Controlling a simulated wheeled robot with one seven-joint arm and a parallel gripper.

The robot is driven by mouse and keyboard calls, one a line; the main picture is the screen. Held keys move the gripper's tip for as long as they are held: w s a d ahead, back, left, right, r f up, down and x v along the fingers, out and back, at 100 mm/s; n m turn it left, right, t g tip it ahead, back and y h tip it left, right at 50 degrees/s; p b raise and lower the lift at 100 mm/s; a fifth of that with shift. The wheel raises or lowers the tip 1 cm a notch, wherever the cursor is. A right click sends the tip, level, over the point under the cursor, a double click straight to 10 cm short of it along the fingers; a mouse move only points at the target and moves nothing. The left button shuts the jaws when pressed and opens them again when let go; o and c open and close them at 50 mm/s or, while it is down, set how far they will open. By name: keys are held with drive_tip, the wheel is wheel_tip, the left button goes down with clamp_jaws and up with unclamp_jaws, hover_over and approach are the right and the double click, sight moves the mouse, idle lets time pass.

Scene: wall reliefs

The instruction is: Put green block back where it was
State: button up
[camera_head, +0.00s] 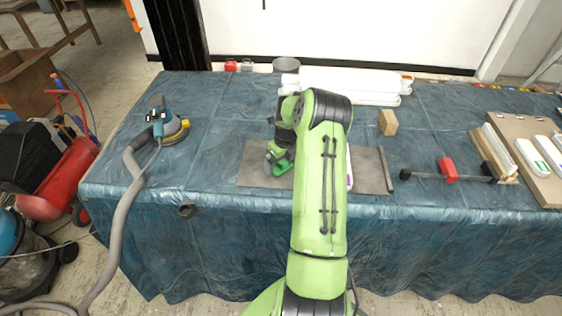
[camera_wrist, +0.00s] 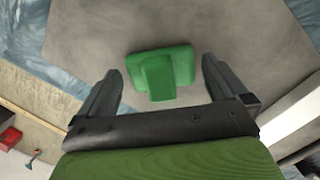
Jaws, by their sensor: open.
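The green block (camera_wrist: 160,72) lies on a grey mat (camera_wrist: 190,25) in the wrist view. It has a wide base and a narrower raised part. My gripper (camera_wrist: 160,82) is open, with one dark finger on each side of the block and visible gaps between. In the head view, part of the green block (camera_head: 280,167) shows on the grey mat (camera_head: 370,172) below my gripper (camera_head: 274,153). My arm hides much of the mat's middle.
The mat lies on a table under blue sheeting (camera_head: 225,110). A sander (camera_head: 165,122) with a hose stands left. A wooden block (camera_head: 388,122), white tubes (camera_head: 355,80) and a red-and-black clamp (camera_head: 448,170) lie right of or behind my arm. The sheeting between sander and mat is clear.

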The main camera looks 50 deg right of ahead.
sight(285, 162)
wheel_tip(285, 162, up, 11)
drive_tip(key=s+p, duration=0.2)
drive_tip(key=s+a+r+n+t+h, duration=0.1)
drive_tip(key=s+a+r+n, duration=0.1)
drive_tip(key=a+r+n, duration=0.8)
drive_tip(key=s+a+r+n+h, duration=0.1)
drive_tip(key=s+a+r+n, duration=0.1)
drive_tip(key=a+r+n, duration=0.75)
drive_tip(key=s+a+f+n+t+y, duration=0.1)
drive_tip(key=s+a+n+t+y, duration=0.1)
drive_tip(key=s+a+n, duration=1.2)
drive_tip(key=s+n, duration=0.1)
drive_tip(key=n, duration=0.2)
drive_tip(key=shift+s+f+n+t, duration=0.2)
drive_tip(key=shift+s+n+t, duration=0.05)
drive_tip(key=shift+n+t, duration=0.15)
